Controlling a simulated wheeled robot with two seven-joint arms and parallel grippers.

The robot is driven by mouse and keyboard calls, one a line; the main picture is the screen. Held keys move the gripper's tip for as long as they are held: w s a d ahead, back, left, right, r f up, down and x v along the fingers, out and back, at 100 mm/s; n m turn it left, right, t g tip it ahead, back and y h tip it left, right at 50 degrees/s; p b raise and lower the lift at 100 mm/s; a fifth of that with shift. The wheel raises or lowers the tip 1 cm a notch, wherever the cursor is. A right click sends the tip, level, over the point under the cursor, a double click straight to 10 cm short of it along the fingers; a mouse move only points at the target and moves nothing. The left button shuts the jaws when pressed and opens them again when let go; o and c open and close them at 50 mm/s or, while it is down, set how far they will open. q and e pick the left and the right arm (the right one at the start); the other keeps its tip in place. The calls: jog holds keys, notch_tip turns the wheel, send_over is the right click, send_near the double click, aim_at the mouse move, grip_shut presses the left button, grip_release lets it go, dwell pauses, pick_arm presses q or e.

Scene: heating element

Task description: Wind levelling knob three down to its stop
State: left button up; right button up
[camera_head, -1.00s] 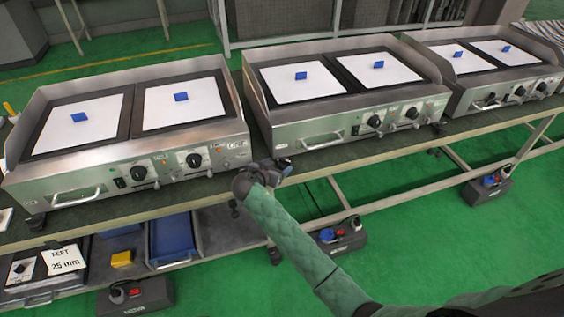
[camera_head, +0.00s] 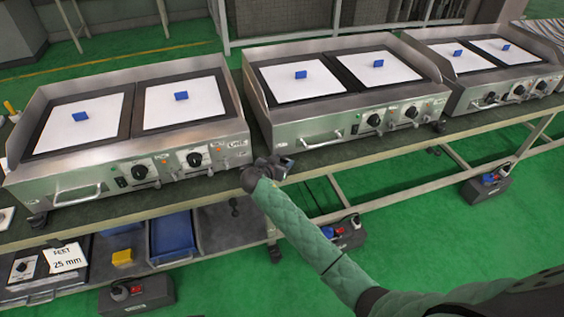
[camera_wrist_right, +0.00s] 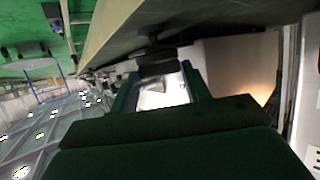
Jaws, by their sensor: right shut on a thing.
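My right gripper (camera_head: 284,165) is at the front left lower corner of the middle steel griddle (camera_head: 330,131), at the bench edge. In the right wrist view its two dark green fingers stand on either side of a black round levelling knob (camera_wrist_right: 157,63) under the unit's edge, and it is shut on that knob. In the head view the gripper and my sleeve hide the knob. Which number the knob bears cannot be read. My left gripper is not in view.
The left griddle (camera_head: 95,170) and right griddle (camera_head: 520,85) stand on the same bench. Other black feet show at the left griddle (camera_head: 36,221) and the middle griddle's right (camera_head: 438,127). A card reading "FEET 25 mm" (camera_head: 66,257) and a blue tray (camera_head: 173,237) are below.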

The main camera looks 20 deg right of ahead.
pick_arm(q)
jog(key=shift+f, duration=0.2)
pick_arm(e)
jog(key=shift+s+n, duration=0.1)
jog(key=shift+n, duration=0.2)
